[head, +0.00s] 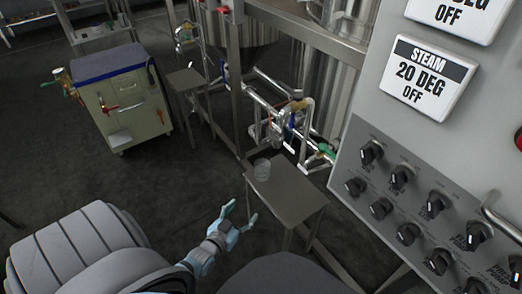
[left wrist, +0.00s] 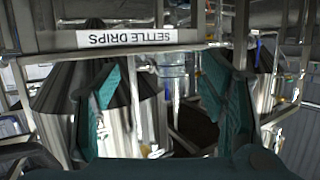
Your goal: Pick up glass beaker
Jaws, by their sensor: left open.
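The glass beaker (head: 262,169) is clear and stands upright near the far left corner of a small grey table (head: 287,192). My left gripper (head: 240,214) is open and empty, in front of the table and to its left, apart from the beaker. In the left wrist view its two teal fingers (left wrist: 160,85) are spread wide. A clear glassy shape (left wrist: 172,62) shows between them there and looks like the beaker, but I cannot be sure. My right gripper is not in view.
A control panel with several black knobs (head: 408,232) stands close on the right. Pipes and valves (head: 290,115) run behind the table. A green cabinet (head: 125,105) and a second small table (head: 187,80) stand farther back.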

